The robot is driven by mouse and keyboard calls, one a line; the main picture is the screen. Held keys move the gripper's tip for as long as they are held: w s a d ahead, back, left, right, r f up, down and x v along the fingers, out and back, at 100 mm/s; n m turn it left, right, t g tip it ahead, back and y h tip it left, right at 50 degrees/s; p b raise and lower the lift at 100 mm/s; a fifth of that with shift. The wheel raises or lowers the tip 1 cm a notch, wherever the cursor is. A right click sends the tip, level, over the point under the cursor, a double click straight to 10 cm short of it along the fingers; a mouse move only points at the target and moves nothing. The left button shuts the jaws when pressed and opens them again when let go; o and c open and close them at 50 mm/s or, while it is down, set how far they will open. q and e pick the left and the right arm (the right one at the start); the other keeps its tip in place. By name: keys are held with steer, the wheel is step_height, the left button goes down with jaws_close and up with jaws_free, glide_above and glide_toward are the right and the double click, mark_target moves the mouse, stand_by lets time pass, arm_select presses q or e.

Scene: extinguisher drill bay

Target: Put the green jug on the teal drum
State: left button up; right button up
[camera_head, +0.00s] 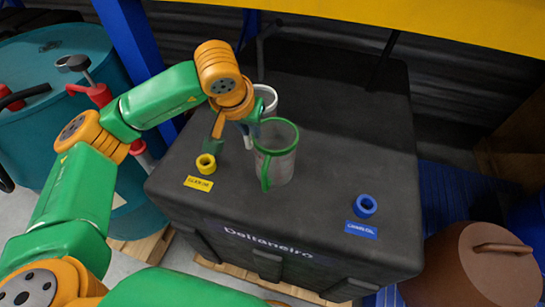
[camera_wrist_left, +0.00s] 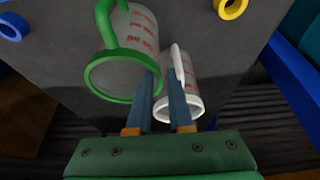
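The green jug (camera_head: 277,160), a grey-white cup with green rim, green handle and red print, stands upright on the black case. It also shows in the left wrist view (camera_wrist_left: 136,32), left of the fingers. My left gripper (camera_head: 247,132) is just behind and left of this jug. In the left wrist view its two blue fingers (camera_wrist_left: 163,78) are apart, with a gap between them. One finger overlaps the jug's side; I cannot tell whether they touch. The teal drum (camera_head: 108,80) stands at the left, with my left arm passing in front. My right gripper is not in view.
A white jug (camera_head: 266,97) stands close behind the green one, beside my right-hand finger in the left wrist view. Yellow (camera_head: 206,164) and blue (camera_head: 365,206) rings sit on the black case (camera_head: 340,130). Red-and-black fittings (camera_head: 98,94) are at the drum. A brown lidded container (camera_head: 465,270) stands right.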

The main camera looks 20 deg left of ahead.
mark_target(259, 144)
arm_select(q)
steer(key=x, duration=0.6)
steer(key=shift+p, duration=0.35)
steer(key=shift+r, duration=0.1)
jaws_close()
steer(key=shift+d, duration=0.1)
stand_by(0.6)
